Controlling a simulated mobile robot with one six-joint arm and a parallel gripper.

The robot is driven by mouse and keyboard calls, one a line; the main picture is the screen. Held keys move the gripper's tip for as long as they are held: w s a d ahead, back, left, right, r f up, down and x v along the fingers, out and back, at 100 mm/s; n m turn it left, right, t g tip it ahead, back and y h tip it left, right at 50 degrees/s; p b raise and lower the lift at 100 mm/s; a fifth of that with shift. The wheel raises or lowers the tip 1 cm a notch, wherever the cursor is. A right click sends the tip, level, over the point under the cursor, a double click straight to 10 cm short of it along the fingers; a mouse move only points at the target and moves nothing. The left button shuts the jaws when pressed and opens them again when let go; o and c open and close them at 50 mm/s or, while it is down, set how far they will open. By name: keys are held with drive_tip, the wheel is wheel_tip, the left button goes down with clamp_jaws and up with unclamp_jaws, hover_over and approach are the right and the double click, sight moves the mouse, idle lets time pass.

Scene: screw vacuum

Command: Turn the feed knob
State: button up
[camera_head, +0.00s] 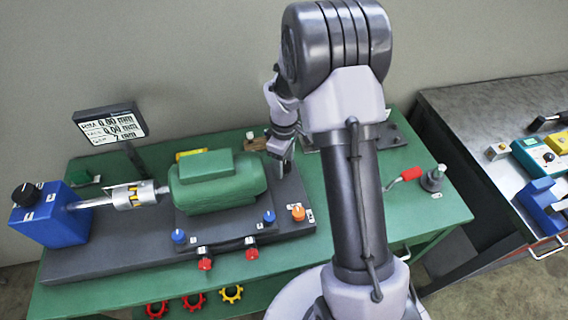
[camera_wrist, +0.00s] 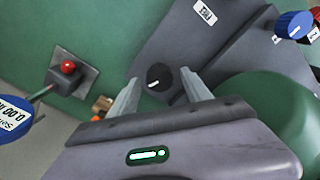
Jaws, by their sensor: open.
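In the wrist view a black round knob (camera_wrist: 158,76) with a white pointer line sits on the dark grey base (camera_wrist: 170,40). I take it to be the feed knob, but I cannot read its name. My gripper (camera_wrist: 161,84) is open, with one finger on each side of the knob. I cannot tell whether either finger touches it. In the head view my gripper (camera_head: 283,152) points down at the right end of the green motor (camera_head: 215,182), and the knob is hidden there. Another black knob (camera_head: 25,194) tops the blue box (camera_head: 50,217) at the left.
The green motor housing (camera_wrist: 262,108) is close to the right finger. A red button (camera_wrist: 68,67) and a small brown block (camera_wrist: 103,104) lie to the left. A red-handled crank (camera_head: 408,175) stands on the green table (camera_head: 440,212).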

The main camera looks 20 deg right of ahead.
clamp_jaws()
drive_tip(key=shift+m, duration=0.4)
drive_tip(key=m, duration=0.4)
drive_tip(key=shift+m, duration=0.4)
drive_tip(key=m, duration=0.6)
drive_tip(key=shift+d+b, duration=0.15)
drive_tip(key=shift+b, duration=0.25)
drive_tip(key=m+b, duration=0.1)
drive_tip(key=m, duration=0.5)
drive_tip(key=shift+m, duration=0.3)
drive_tip(key=m+b, duration=0.1)
drive_tip(key=m, duration=0.4)
drive_tip(key=shift+s+d+b, duration=0.1)
drive_tip(key=shift+b, duration=0.3)
drive_tip(key=shift+m, duration=0.4)
